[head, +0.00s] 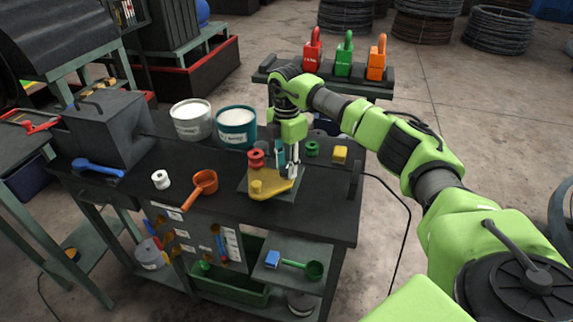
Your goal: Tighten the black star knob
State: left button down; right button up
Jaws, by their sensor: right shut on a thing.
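My right gripper (289,165) points down over a small fixture on the dark workbench. Its fingers are shut at the right side of the fixture. The fixture has a grey base plate (262,176) and a yellow plate (268,189) with a round yellow post. The black star knob is not distinct; the fingers hide the spot where they grip. A red spool-shaped part (256,159) is just left of the gripper. My left gripper is not in view.
On the workbench (225,210) are an orange ladle (204,183), a white spool (160,179), two buckets (237,127), a green spool (312,149) and a yellow block (340,154). A shelf with red, green and orange padlock-shaped weights (344,56) stands behind. The bench's front right is clear.

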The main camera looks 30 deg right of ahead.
aim_at(286, 169)
jog(key=shift+r, duration=0.1)
jog(key=o, duration=1.1)
notch_tip(286, 169, up, 12)
jog(key=shift+f, duration=0.1)
